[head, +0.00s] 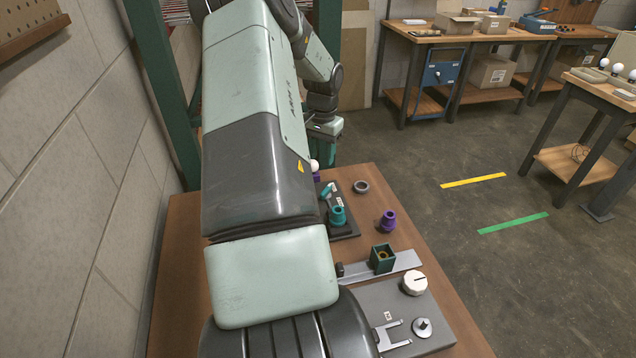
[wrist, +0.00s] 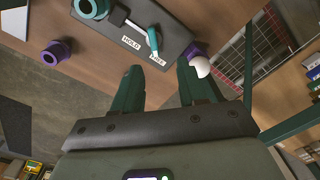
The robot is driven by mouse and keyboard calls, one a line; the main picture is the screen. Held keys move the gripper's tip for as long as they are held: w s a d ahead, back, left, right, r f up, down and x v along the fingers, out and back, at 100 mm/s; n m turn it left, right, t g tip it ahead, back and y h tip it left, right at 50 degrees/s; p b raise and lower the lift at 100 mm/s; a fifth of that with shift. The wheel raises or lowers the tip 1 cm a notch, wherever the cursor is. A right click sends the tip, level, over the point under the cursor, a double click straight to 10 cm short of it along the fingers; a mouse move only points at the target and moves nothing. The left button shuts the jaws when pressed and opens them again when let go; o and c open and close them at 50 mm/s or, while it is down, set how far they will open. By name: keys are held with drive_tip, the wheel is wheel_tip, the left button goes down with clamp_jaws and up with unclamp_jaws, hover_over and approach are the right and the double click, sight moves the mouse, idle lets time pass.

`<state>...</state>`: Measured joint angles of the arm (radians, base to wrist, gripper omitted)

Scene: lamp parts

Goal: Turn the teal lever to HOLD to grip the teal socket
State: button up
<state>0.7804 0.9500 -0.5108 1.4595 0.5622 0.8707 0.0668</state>
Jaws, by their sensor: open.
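The teal socket (head: 338,215) stands on a dark base plate (head: 346,233); it also shows cut off at the top of the wrist view (wrist: 92,8). The teal lever (wrist: 153,42) is beside it on the same plate. Its teal handle points at the FREE label (wrist: 157,61), with the HOLD label (wrist: 131,43) to the left. The lever shows small in the head view (head: 328,190). My gripper (wrist: 158,68) is open and empty, its fingertips apart from the lever near the labelled plate edge. In the head view my arm hides part of the plate.
A purple socket (head: 388,221) and a grey ring (head: 361,187) stand on the table right of the plate. A white bulb (wrist: 200,67) is close to my right finger.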

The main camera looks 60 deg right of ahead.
sight(326, 189)
drive_tip(key=f, duration=0.8)
drive_tip(key=s+d+f, duration=0.1)
drive_tip(key=f, duration=0.3)
drive_tip(key=shift+f, duration=0.15)
clamp_jaws()
